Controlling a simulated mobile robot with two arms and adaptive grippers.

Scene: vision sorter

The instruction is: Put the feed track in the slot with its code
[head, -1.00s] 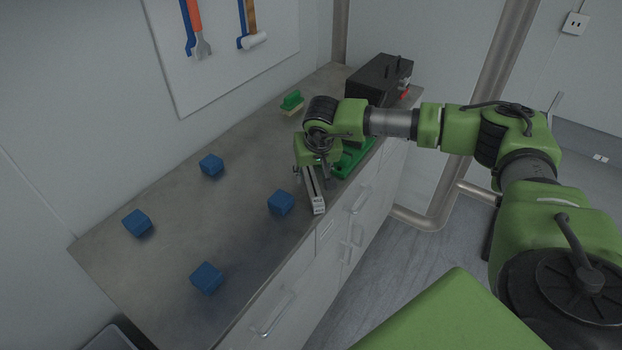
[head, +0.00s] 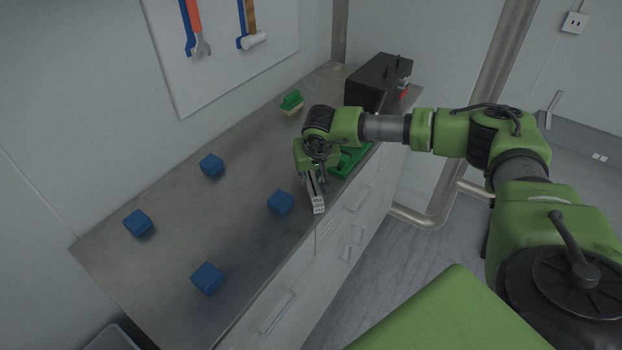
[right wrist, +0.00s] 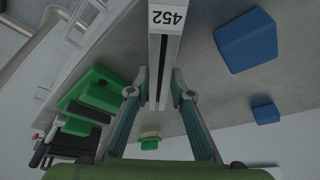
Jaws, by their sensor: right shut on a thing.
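The feed track (head: 317,202) is a long, narrow grey bar with a dark groove and a white end label. In the right wrist view the label on the track (right wrist: 164,48) reads 452. My right gripper (head: 314,180) is shut on the track from above, with one finger against each side, as the right wrist view (right wrist: 159,90) shows. The labelled end points toward the bench's front edge. I cannot tell whether the track still touches the bench. No coded slot can be made out. My left gripper is not in view.
Several blue blocks (head: 281,202) lie on the grey bench (head: 240,195). A green fixture (head: 350,160) sits behind the gripper, close to the front edge. A green brush (head: 291,103) and a black box (head: 377,82) stand farther back. Drawers with handles run below the edge.

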